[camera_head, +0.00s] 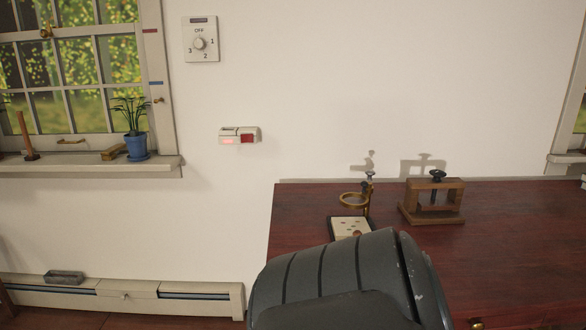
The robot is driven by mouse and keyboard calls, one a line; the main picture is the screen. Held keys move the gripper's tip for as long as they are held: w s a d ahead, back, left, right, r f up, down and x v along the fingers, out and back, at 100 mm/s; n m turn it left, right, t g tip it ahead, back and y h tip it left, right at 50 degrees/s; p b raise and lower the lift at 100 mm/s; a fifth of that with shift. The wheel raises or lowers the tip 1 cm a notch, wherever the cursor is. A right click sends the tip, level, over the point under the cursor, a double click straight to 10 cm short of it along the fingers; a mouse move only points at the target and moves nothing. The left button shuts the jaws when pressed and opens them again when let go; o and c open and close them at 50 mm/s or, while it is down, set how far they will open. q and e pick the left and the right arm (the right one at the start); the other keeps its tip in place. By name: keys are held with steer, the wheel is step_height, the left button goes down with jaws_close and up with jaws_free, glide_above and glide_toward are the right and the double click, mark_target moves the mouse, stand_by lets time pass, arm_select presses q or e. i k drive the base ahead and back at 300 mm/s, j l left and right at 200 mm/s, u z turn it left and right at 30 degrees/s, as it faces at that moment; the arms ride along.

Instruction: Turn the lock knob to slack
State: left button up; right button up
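No knob in view carries a readable "slack" mark, so I cannot tell for certain which is the lock knob. A small stand (367,200) on the table has a brass ring held on a thin upright post, with a small dark knob (370,175) near its top. A light card with spots (351,227) lies beneath the ring. Beside it, a wooden frame press (434,203) has a black screw knob (437,174) on top. Neither of my grippers shows in the head view.
The dark red wooden table (520,235) has clear room right of the press; its front left is hidden. On the wall are a dial (199,43) marked OFF, 1, 2, 3 and a small box with a red button (247,138). A blue plant pot (137,147) stands on the sill.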

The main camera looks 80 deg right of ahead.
mark_target(370, 173)
steer(key=i+z, duration=0.2)
steer(key=z, duration=0.3)
steer(key=i+j+z, duration=0.1)
steer(key=z, duration=0.35)
steer(key=i+j+z, duration=0.2)
steer(key=z, duration=0.3)
steer(key=i, duration=0.1)
